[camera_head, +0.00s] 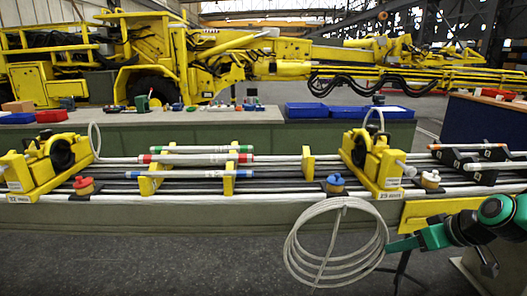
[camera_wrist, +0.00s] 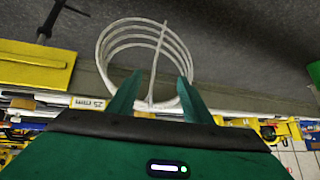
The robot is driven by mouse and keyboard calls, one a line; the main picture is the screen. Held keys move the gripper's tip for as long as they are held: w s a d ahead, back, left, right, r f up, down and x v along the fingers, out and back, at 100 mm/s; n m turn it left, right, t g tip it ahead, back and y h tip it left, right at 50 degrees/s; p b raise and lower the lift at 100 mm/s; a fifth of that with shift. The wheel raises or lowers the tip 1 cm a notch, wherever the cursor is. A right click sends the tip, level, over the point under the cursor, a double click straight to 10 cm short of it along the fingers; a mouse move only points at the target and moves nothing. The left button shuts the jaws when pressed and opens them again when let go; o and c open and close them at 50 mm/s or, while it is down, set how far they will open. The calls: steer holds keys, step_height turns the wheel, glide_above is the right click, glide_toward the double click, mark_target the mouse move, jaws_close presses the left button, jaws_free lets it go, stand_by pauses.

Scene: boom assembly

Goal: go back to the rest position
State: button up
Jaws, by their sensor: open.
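My gripper (camera_head: 392,246) is at the lower right of the head view, in front of the bench. Its green finger tips are beside the right side of a coiled whitish hose (camera_head: 292,250). In the wrist view my gripper (camera_wrist: 157,85) has its two fingers spread apart. The coiled hose (camera_wrist: 104,45) shows beyond and between them, with one strand running through the gap. I cannot tell whether a finger touches the hose. The coil hangs in front of the bench's front side; what supports it is not clear.
The long bench (camera_head: 230,212) carries yellow clamp blocks (camera_head: 376,165), rods with coloured ends (camera_head: 205,149), and red, blue and white capped pieces. A yellow plate (camera_head: 430,208) is close above my gripper. The floor (camera_head: 150,265) in front is clear at left.

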steer(key=s+d+r+m+g+h, duration=0.1)
steer(key=s+d+m+g, duration=0.1)
steer(key=s, duration=1)
steer(key=s+d+r+m+g+h, duration=0.2)
steer(key=s+m+g, duration=0.3)
steer(key=s, duration=0.7)
steer(key=shift+s+m+g, duration=0.3)
steer(key=shift+m, duration=0.9)
steer(key=shift+w+f, duration=0.3)
steer(key=shift+w, duration=0.35)
steer(key=c, duration=0.4)
steer(key=shift+w, duration=0.15)
